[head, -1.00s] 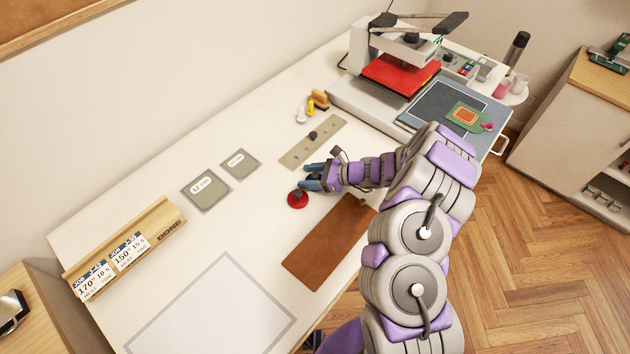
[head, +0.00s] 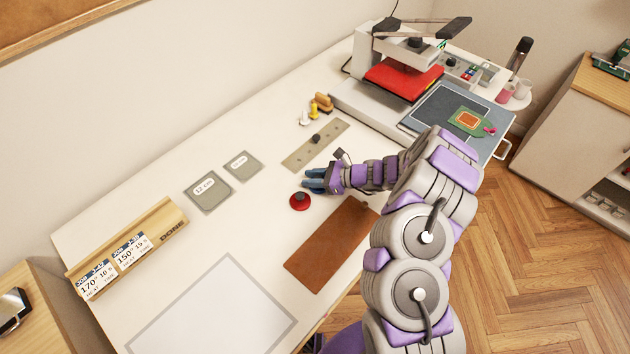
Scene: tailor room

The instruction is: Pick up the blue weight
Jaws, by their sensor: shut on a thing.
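My gripper (head: 314,182) is over the white table, left of the rest of my arm. It is shut on the blue weight, which shows only as some blue at the fingertips; its outline is hard to tell from the fingers. A red weight (head: 299,201) with a dark knob stands on the table just below and left of the gripper, apart from it. A grey plate with holes (head: 300,158) lies behind the gripper, with a dark knob (head: 316,138) on it.
A heat press with a red pad (head: 403,82) stands at the back right. A brown leather strip (head: 325,250) lies in front of the gripper. Two grey labelled plates (head: 208,191) lie to the left, with a wooden sign holder (head: 128,247) beyond. The table's middle left is clear.

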